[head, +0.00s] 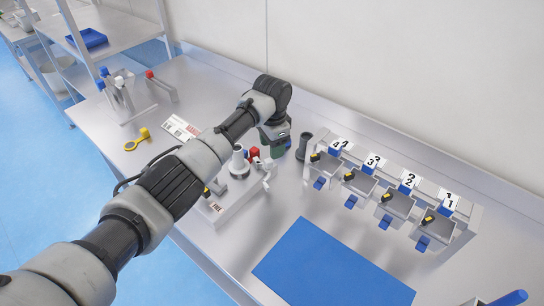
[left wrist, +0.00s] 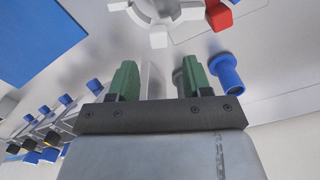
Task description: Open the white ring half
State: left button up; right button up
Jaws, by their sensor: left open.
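The white ring half (left wrist: 158,36) shows at the top of the left wrist view as part of a pale ring with a white block on its rim. A red block (left wrist: 220,16) sits beside it. In the head view the ring's white parts (head: 266,169) and the red block (head: 254,153) are on the fixture, partly hidden by my arm. My left gripper (left wrist: 158,80) has two green fingers spread apart with nothing held between them. It is also in the head view (head: 279,143), just behind and right of the ring, apart from it. My right gripper is not in view.
Several numbered dispensers (head: 397,200) stand at right. A blue mat (head: 333,270) lies clear in front.

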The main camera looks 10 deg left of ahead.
pick_arm(q)
jog(key=shift+r+b, duration=0.45)
jog(key=shift+r, duration=2.2)
